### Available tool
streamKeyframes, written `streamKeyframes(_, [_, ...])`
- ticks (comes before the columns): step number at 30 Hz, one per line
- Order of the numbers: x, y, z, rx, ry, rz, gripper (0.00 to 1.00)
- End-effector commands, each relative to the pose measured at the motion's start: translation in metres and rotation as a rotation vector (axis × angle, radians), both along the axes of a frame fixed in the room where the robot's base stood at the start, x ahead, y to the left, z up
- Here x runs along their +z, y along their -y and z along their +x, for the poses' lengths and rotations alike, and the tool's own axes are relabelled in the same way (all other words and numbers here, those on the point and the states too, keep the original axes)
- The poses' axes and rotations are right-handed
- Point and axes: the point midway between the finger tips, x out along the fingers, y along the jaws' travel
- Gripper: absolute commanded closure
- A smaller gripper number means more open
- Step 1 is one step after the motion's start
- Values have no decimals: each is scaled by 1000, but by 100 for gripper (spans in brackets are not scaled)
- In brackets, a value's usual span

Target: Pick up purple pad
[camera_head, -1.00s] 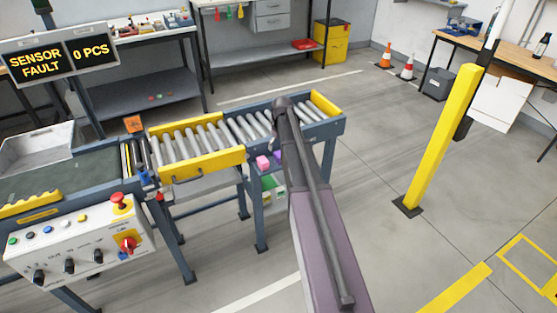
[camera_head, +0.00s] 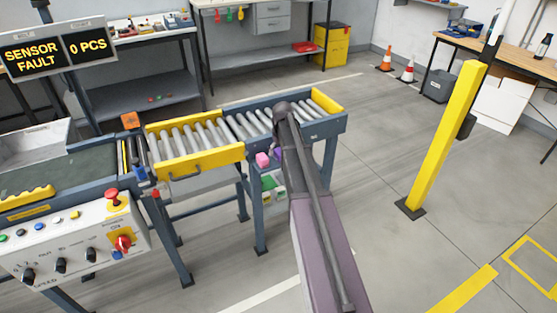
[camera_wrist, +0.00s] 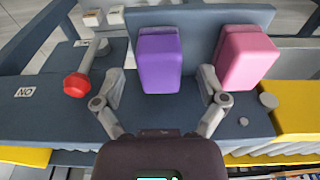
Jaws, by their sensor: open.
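The purple pad (camera_wrist: 159,60) is a rounded block standing against a blue-grey plate in the wrist view. My gripper (camera_wrist: 160,92) is open, with one finger on each side of the pad's near end; I cannot tell whether either finger touches it. In the head view a small part of the purple pad (camera_head: 277,153) shows beside my arm, which hides the rest and my gripper.
A pink pad (camera_wrist: 247,57) stands just right of the purple one, close to my right finger; it also shows in the head view (camera_head: 262,159). A red knob on a lever (camera_wrist: 78,84) is left of my left finger. The roller conveyor (camera_head: 195,139) adjoins; a yellow post (camera_head: 445,140) stands right.

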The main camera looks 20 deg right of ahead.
Motion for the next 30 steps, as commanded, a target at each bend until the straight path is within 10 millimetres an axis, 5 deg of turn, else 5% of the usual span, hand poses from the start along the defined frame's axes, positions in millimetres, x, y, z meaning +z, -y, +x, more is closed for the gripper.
streamKeyframes(21, [-4,0,1,0,0,0,9])
streamKeyframes(30, [-4,0,1,0,0,0,89])
